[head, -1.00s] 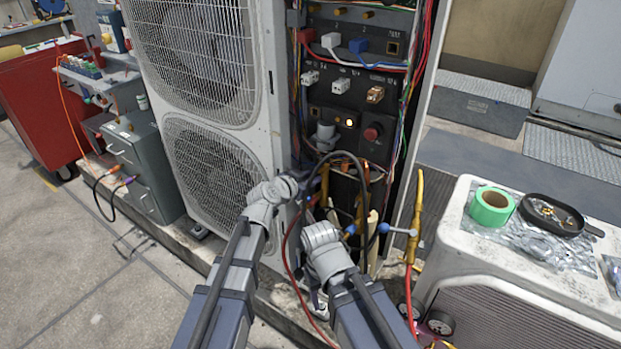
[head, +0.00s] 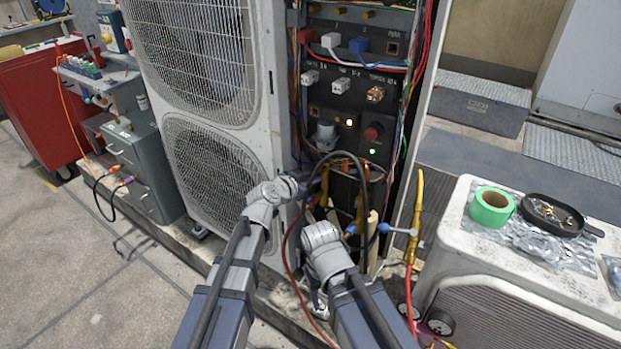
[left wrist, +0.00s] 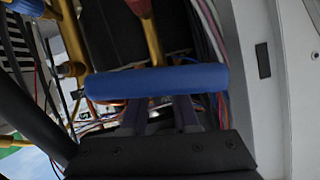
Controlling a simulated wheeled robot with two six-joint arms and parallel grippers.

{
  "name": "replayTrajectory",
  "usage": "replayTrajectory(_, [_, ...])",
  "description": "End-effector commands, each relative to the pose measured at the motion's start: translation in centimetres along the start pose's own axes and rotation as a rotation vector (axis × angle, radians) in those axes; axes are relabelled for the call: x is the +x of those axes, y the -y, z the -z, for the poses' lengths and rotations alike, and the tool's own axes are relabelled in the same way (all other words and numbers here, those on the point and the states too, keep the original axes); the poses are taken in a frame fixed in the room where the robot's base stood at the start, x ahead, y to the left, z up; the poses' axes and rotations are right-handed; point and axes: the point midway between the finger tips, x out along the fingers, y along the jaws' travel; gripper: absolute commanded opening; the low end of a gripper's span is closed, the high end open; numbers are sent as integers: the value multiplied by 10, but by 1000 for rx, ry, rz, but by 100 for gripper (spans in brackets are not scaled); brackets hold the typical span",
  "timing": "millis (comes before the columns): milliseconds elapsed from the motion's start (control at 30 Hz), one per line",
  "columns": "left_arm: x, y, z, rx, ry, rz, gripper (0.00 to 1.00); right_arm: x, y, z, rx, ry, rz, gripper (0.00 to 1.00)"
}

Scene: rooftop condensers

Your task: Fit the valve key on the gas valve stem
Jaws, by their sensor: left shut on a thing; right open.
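In the left wrist view my left gripper (left wrist: 160,108) is shut on the valve key, whose blue bar handle (left wrist: 157,82) lies across the fingertips. A brass-coloured pipe or shaft (left wrist: 154,42) shows above the bar; I cannot tell whether it is part of the key. In the head view my left wrist (head: 268,196) is at the left edge of the open cabinet. My right gripper (head: 322,212) is open, low in front of the cabinet and partly hidden by its own wrist. I cannot pick out the gas valve stem, or tell whether the key touches it.
The open condenser cabinet (head: 340,120) holds wires, plugs and a black hose (head: 352,158). Brass piping (head: 416,215) with a blue-handled valve stands at its right. A white unit (head: 465,215) carries green tape (head: 491,207) and a black pan (head: 551,214). Grey floor lies left.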

Motion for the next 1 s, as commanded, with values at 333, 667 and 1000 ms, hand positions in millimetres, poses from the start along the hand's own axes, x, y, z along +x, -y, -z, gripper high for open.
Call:
replayTrajectory(333, [-2,0,-1,1,1,0,0,0,0,0,0,0,0,63])
replayTrajectory(667, [-11,-1,-5,2,2,-1,0,0,0,0,0,0,0,63])
replayTrajectory(1000, [-20,-1,-8,0,1,0,0,0,0,0,0,0,0,63])
